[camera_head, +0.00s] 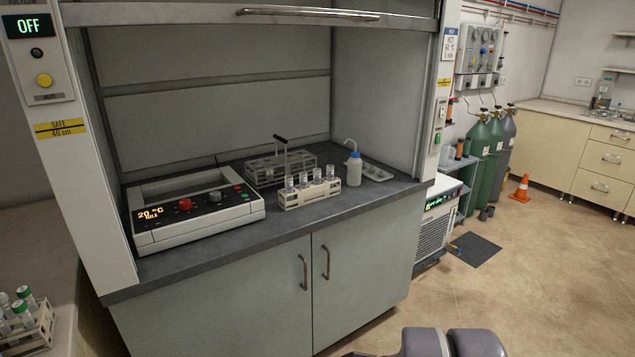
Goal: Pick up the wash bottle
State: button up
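The wash bottle (354,171) is a small white bottle with a blue cap and a bent pale spout. It stands upright on the dark worktop (335,211) inside the fume hood, right of the middle. A tube rack (310,194) with several capped tubes stands just left of it, nearer the front edge. My gripper is not in view; only grey rounded parts of my own arm show at the bottom edge, well away from the bottle.
A hot-plate unit (167,228) reading 20 °C fills the hood's left side. A grey rack (262,174) with a black handle stands behind the tube rack. The sash (240,17) is raised. Another tube rack (42,333) is at lower left. Floor right of the cabinet is open.

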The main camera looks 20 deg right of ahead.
aim_at(355, 161)
jog(key=i+l+u, duration=0.1)
jog(key=i+l, duration=0.35)
jog(key=i, duration=0.25)
jog(key=i+l, duration=0.5)
jog(key=i, duration=0.2)
jog(key=i+l+u, duration=0.15)
jog(key=i+l, duration=0.35)
jog(key=i, duration=0.2)
